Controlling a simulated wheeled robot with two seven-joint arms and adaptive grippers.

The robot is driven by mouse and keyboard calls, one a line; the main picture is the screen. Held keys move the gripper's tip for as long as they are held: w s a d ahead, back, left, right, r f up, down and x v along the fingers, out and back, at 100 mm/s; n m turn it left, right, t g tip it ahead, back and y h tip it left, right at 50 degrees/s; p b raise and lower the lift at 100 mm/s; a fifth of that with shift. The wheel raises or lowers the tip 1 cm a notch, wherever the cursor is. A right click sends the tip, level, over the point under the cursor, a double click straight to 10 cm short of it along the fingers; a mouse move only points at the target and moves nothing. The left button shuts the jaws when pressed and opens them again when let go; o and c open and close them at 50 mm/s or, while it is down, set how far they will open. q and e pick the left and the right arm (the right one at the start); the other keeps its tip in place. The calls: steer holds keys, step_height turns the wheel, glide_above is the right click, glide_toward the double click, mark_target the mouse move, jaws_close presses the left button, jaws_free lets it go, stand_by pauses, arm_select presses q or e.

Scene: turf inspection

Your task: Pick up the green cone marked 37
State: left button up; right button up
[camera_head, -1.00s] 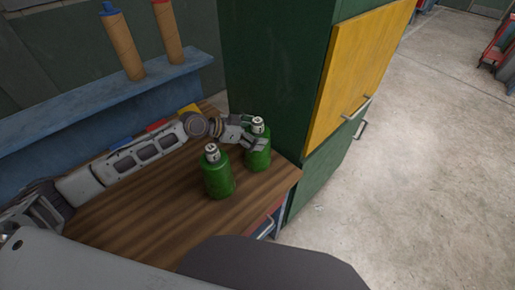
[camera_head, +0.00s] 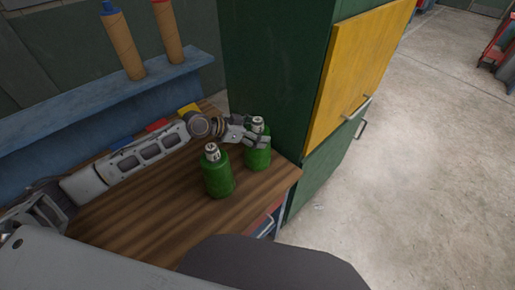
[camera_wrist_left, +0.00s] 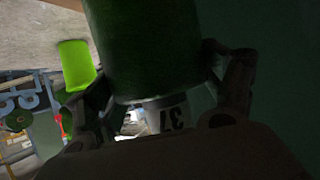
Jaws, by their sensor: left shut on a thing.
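The green cone marked 37 (camera_wrist_left: 150,50) fills the top middle of the left wrist view, a thick green body with a narrow pale neck bearing "37" in dark print. In the head view it is the farther green cone (camera_head: 258,158), upright at the wooden top's far right corner by the cabinet. My left gripper (camera_head: 257,139) is shut on it near its neck, with a finger on each side in the left wrist view. A second green cone (camera_head: 217,178) stands upright just nearer; its number is too small to read. My right gripper is not in view.
The wooden top (camera_head: 140,220) has free room at the front. A green cabinet (camera_head: 275,70) with a yellow door (camera_head: 355,65) stands close behind the cones. Two brown tubes (camera_head: 124,45) stand on a blue shelf (camera_head: 70,110). Open floor lies to the right.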

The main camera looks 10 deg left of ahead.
arm_select(q)
steer(key=c, duration=1)
steer(key=shift+o, duration=0.2)
steer(key=shift+w+r, duration=0.1)
steer(key=shift+r, duration=5)
